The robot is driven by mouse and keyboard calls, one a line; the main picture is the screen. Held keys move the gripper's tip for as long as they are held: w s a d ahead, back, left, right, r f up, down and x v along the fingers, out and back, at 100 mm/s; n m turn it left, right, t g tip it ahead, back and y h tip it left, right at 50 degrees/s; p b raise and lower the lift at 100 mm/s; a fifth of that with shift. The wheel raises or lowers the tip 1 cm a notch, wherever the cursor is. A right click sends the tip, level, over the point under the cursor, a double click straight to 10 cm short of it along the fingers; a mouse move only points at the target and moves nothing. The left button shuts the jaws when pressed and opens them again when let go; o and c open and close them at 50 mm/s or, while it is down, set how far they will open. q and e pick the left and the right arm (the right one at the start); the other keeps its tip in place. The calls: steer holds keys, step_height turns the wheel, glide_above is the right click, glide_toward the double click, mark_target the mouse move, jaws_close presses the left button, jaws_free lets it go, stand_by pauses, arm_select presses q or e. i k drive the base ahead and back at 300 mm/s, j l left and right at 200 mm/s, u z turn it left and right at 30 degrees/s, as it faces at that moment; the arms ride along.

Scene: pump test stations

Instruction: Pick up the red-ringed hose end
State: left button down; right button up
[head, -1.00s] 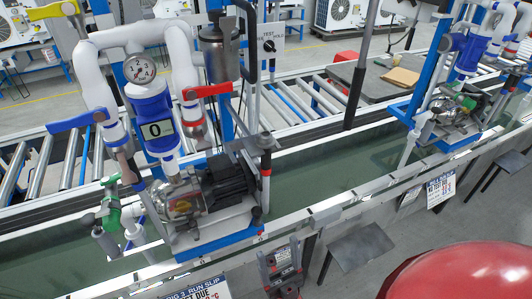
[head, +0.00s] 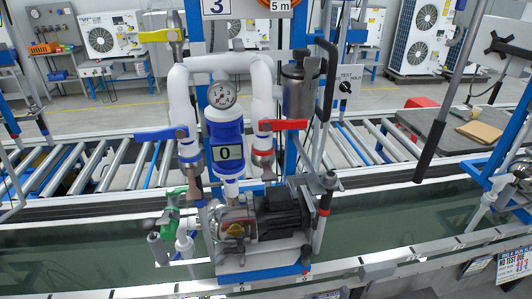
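A dark, upright hose end with a red ring (head: 324,212) stands at the right side of the pump (head: 275,215). I cannot tell how it is held there. A second red collar (head: 263,153) sits on the white pipe under the red valve lever (head: 283,125). A blue meter (head: 227,152) showing 0 hangs between the white pipes, with a round gauge (head: 222,95) above it. Neither of my grippers is in view.
A blue lever (head: 160,134) and a green valve (head: 172,213) are at the left. A steel canister (head: 299,88) and a black hose (head: 329,75) rise above the pump. A dark pole (head: 436,125) stands at right. A water trough (head: 375,215) runs along the station, with a roller conveyor (head: 100,170) behind.

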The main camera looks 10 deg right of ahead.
mark_target(330, 181)
steer(key=l+z, duration=0.25)
steer(key=l, duration=0.45)
steer(key=l+z, duration=0.3)
steer(key=l, duration=0.35)
